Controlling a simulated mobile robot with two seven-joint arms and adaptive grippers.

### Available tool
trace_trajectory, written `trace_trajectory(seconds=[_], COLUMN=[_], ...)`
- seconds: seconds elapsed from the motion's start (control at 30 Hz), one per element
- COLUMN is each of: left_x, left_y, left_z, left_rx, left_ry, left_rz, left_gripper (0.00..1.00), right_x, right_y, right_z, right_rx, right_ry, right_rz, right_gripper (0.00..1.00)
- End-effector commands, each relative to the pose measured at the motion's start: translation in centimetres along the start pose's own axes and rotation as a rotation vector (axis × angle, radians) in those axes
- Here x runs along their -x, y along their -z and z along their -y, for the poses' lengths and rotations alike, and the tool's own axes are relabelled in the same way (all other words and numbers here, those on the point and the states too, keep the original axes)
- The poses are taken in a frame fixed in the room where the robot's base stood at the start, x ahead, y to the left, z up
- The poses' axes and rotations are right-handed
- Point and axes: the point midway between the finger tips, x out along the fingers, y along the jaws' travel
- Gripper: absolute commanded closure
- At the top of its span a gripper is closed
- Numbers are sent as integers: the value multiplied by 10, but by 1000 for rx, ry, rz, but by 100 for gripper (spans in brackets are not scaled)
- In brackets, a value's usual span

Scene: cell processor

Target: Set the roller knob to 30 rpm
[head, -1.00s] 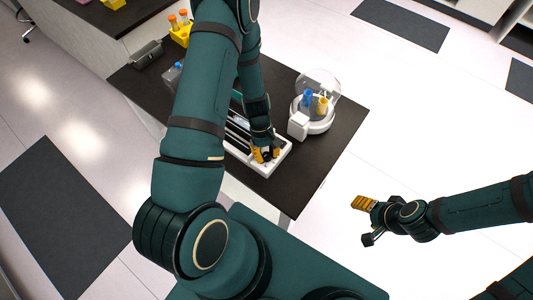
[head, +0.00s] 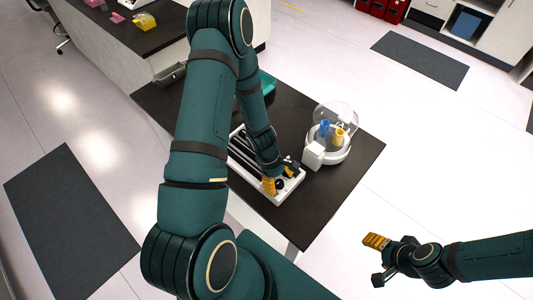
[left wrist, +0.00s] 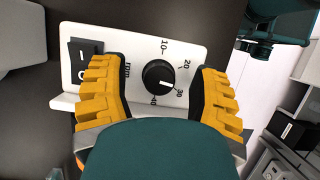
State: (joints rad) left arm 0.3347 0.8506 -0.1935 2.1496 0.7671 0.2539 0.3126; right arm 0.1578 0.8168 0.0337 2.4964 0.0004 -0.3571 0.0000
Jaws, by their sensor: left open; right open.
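The roller's white control panel (left wrist: 185,53) fills the middle of the left wrist view. Its black round knob (left wrist: 158,75) has a white mark pointing to the lower right, toward the 30 label (left wrist: 179,92). The labels 10, 20 and 40 also show. My left gripper (left wrist: 158,95) is open, with one yellow finger on each side of the knob and visible gaps to it. In the head view my left gripper (head: 279,179) is over the near end of the white roller (head: 290,190). My right gripper (head: 377,260) is open and empty, over the floor.
A rocker switch (left wrist: 85,62) sits on the panel left of the knob. A white centrifuge-like device (head: 335,150) with a clear dome, holding blue and yellow items, stands right of the roller. The dark bench (head: 325,195) is clear near its front right corner.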

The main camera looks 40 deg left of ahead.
Motion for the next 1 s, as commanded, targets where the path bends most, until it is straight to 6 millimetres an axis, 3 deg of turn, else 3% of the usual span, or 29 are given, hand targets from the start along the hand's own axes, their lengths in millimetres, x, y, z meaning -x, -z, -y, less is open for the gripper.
trace_trajectory(seconds=[0.1, 0.7, 1.0], left_x=[-2, 102, 133], left_y=[1, -1, 0], left_z=[0, 2, 4], left_rx=[104, 85, 85], left_ry=[-44, -40, -38], left_rz=[1, -1, -1], left_gripper=[38, 38, 38], right_x=[-8, 13, 13], right_y=[-1, 2, 2], right_z=[-3, 5, 5], right_rx=[0, 0, 0], right_ry=[0, 0, 0], right_rz=[0, 0, 0], right_gripper=[37, 37, 37])
